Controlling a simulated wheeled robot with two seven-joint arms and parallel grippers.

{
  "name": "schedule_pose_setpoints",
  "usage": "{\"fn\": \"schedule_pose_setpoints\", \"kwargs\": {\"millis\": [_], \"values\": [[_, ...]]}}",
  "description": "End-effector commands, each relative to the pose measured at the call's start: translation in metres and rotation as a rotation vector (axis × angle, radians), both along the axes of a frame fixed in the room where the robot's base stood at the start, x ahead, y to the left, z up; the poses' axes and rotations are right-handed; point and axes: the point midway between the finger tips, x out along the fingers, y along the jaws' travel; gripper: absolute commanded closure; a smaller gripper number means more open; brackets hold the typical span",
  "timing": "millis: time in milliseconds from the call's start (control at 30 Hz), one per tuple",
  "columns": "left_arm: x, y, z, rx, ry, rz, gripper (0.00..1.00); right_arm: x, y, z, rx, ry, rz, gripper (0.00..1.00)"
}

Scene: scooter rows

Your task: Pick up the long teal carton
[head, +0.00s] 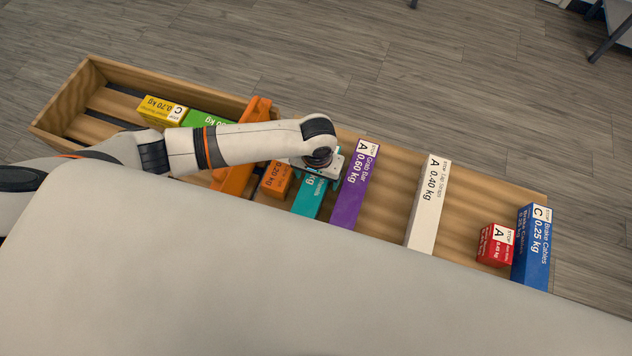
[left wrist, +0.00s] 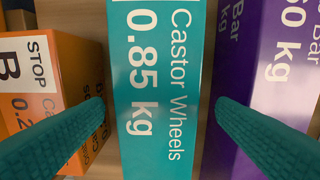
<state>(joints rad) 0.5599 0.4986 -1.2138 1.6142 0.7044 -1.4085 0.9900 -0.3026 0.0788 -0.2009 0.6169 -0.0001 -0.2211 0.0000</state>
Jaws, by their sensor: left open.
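The long teal carton (head: 311,198), labelled Castor Wheels 0.85 kg, lies in the wooden tray between an orange carton and a purple one. In the head view my left arm and gripper (head: 322,166) cover its far end. In the left wrist view the teal carton (left wrist: 158,60) fills the middle. The left gripper (left wrist: 158,110) is open, with one teal finger to each side of the carton in the picture. Visible gaps separate the fingertips from its sides. I cannot tell how far down the fingers reach. My right gripper is not in view.
The orange carton (head: 275,181) and purple Grab Bar carton (head: 355,187) flank the teal one closely. A white carton (head: 428,205), red box (head: 495,246) and blue carton (head: 533,245) stand farther right. Yellow (head: 162,110) and green (head: 205,119) boxes lie left, beyond an orange divider (head: 232,178).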

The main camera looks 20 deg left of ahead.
Motion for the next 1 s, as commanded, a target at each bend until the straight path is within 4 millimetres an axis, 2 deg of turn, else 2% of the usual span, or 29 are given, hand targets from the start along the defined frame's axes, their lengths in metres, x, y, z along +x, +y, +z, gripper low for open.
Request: {"fn": "schedule_pose_setpoints", "kwargs": {"millis": [200,500,900,1000], "values": [[-0.002,0.002,-0.03,0.001,0.001,0.0,0.2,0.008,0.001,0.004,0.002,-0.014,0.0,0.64],[-0.002,0.002,-0.035,0.0,0.0,-0.001,0.2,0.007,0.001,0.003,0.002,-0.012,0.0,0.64],[-0.002,0.002,-0.034,0.0,0.0,0.0,0.85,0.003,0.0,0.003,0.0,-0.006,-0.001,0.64],[0.0,0.002,-0.033,-0.002,-0.003,0.0,0.98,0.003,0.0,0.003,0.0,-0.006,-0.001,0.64]]}}
